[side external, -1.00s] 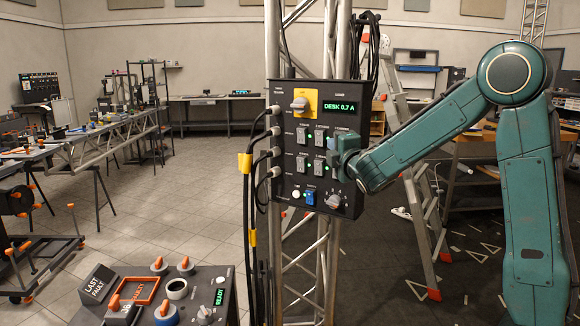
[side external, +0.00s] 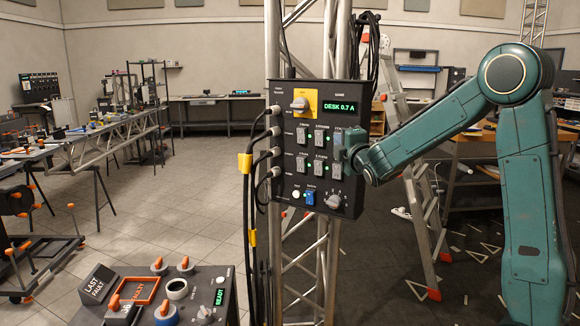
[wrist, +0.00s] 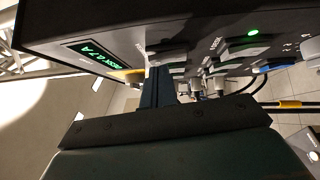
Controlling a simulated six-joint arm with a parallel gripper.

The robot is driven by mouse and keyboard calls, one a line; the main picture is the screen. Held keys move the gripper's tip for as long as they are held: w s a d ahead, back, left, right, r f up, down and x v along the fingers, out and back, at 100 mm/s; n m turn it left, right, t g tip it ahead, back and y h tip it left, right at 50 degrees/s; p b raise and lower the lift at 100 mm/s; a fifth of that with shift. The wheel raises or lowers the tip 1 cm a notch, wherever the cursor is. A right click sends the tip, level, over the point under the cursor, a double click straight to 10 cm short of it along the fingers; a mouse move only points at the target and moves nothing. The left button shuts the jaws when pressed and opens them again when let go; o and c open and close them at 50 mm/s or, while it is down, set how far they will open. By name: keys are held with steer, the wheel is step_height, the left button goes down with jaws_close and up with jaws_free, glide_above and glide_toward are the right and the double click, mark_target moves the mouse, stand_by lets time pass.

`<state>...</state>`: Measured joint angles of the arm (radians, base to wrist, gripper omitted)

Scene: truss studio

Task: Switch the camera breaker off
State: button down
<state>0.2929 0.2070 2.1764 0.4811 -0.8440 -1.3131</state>
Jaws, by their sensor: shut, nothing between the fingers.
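A dark breaker panel (side external: 290,205) is fixed to the truss and carries rows of grey rocker switches, several with green lights beside them. In the side external view, my gripper (side external: 340,139) is at the upper right switch of the panel and covers most of it. The lower right switch (side external: 337,170) is in view below my gripper. In the wrist view, my shut, empty fingers (wrist: 158,88) reach to the panel face, close to a grey switch (wrist: 166,58). The labels are too small to tell which switch is the camera breaker. Contact cannot be told.
The panel's display (side external: 352,107) reads DESK 0.7 A. A yellow-backed rotary switch (side external: 301,103) sits at the upper left, a blue switch (side external: 310,198) and a knob (side external: 334,201) low down. Cables plug into the left side. A sloped desk console (side external: 190,292) stands at the front left.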

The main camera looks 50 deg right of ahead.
steer(key=shift+d, duration=0.2)
steer(key=shift+a+r, duration=0.1)
steer(key=s+a+r, duration=0.1)
steer(key=s+a, duration=0.8)
steer(key=shift+a+r, duration=0.15)
steer(key=shift+a, duration=0.1)
stand_by(0.5)
stand_by(0.4)
